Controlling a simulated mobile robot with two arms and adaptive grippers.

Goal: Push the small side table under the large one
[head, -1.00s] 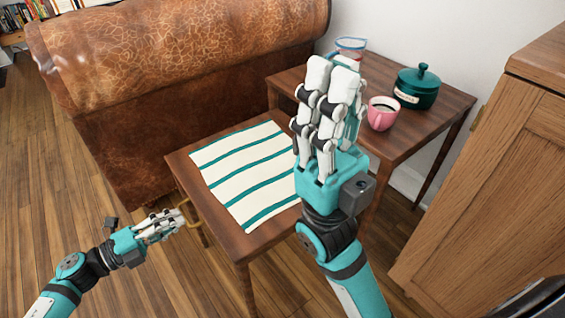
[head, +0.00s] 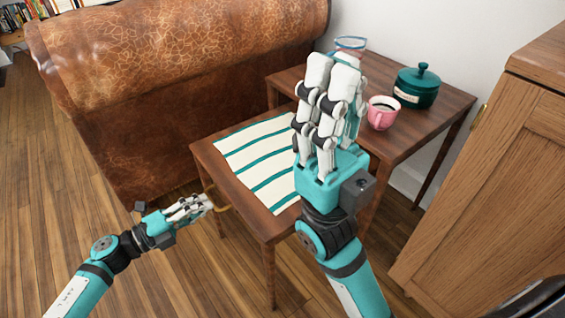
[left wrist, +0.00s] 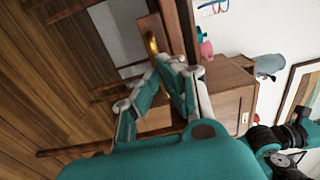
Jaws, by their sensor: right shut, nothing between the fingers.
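The small side table (head: 232,203) is dark wood, with a white and green striped cloth (head: 258,160) on top. It stands at the left front side of the large side table (head: 425,130); my right arm hides part of where they meet. My left gripper (head: 205,203) is at the small table's left side, by a brass handle (head: 218,200). In the left wrist view its fingertips (left wrist: 178,65) come together just below the handle (left wrist: 152,45); contact is unclear. My right gripper (head: 335,70) is shut and empty, raised in front of the large table.
A pink cup (head: 382,113), a green lidded pot (head: 417,86) and a partly hidden glass jug (head: 350,44) stand on the large table. A brown leather sofa (head: 150,150) is behind. A wooden cabinet (head: 490,180) stands right. Floor is clear at left.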

